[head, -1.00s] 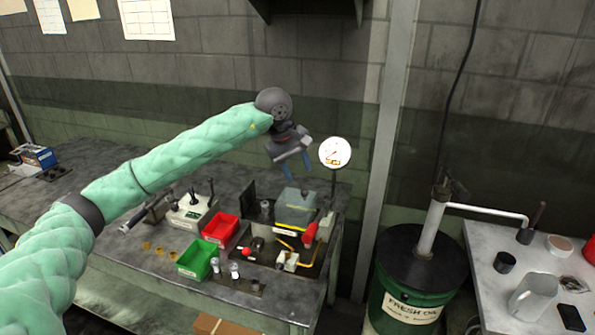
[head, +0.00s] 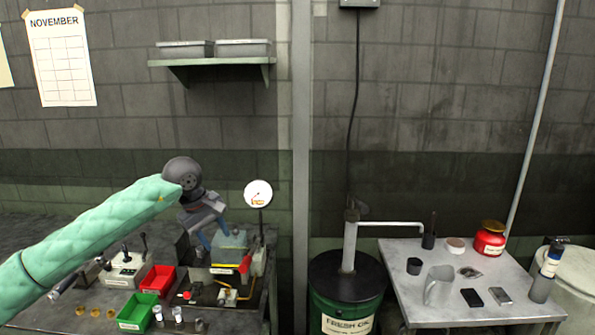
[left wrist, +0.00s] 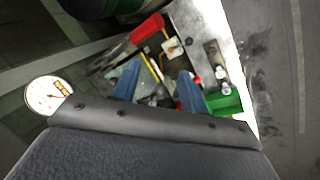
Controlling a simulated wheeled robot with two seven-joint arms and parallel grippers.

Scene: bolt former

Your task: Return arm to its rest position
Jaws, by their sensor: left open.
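My left arm, in a green quilted sleeve, reaches in from the left in the head view. My left gripper (head: 217,240) is open, its blue fingers pointing down above the machine (head: 231,247) on the bench. In the left wrist view the two blue fingers (left wrist: 158,90) are apart with nothing held between them. The machine's red handle (left wrist: 147,28) and a white round gauge (left wrist: 47,95) show there; the gauge also stands right of the gripper in the head view (head: 258,194). My right gripper is in neither view.
A red bin (head: 158,279) and a green bin (head: 138,312) sit on the bench left of the machine. A green oil drum (head: 346,285) with a pump stands to the right. A side table (head: 400,262) holds a jug (head: 438,286) and a red container (head: 489,240). A wall shelf (head: 212,61) is above.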

